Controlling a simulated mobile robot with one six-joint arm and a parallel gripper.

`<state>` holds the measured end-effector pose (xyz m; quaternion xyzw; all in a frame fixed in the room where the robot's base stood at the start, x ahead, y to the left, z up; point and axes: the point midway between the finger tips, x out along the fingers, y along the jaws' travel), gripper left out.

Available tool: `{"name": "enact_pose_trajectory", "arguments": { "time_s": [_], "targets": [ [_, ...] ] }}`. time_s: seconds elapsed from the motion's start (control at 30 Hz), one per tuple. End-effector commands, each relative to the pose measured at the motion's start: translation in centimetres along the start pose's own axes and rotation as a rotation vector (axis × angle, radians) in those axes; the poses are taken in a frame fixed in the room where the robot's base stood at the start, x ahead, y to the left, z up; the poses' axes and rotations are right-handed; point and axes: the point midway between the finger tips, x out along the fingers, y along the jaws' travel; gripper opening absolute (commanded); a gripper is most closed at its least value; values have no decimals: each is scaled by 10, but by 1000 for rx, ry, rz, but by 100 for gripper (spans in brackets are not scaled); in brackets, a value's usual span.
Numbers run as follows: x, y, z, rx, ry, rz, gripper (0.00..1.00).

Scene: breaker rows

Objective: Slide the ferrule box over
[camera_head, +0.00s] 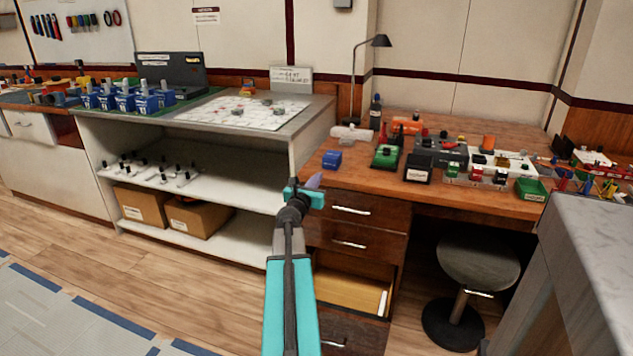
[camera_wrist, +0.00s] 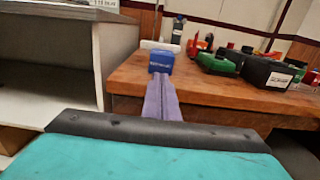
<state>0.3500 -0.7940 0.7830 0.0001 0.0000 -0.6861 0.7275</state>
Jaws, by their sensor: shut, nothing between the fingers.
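A small blue box (camera_head: 332,159) with faint pale lettering sits on the wooden desk (camera_head: 455,197), near its left front corner. It looks like the ferrule box, but I cannot read the label. It also shows in the wrist view (camera_wrist: 161,62), straight beyond my fingers. My gripper (camera_head: 314,181) is at the desk's left front edge, to the left of and nearer than the box. Its purple fingers (camera_wrist: 161,80) are shut together and empty, pointing at the box's near face. In the wrist view the tips overlap the box's lower edge; I cannot tell whether they touch it.
A white object (camera_head: 352,134) lies behind the box, with a dark bottle (camera_head: 375,112) beyond. A green device (camera_head: 386,156) and a black labelled box (camera_head: 417,171) stand to the right. Bare desk lies between. A white shelf unit (camera_head: 312,134) adjoins on the left.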

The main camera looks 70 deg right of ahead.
Motion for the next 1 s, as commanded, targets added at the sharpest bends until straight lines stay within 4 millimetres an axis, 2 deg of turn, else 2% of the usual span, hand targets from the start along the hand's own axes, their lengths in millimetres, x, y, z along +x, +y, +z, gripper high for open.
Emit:
{"name": "enact_pose_trajectory", "arguments": {
  "time_s": [0.1, 1.0],
  "targets": [
    [13, 0, 0, 0, 0, -2, 0],
    [92, -1, 0, 0, -1, -2, 0]
  ]
}}
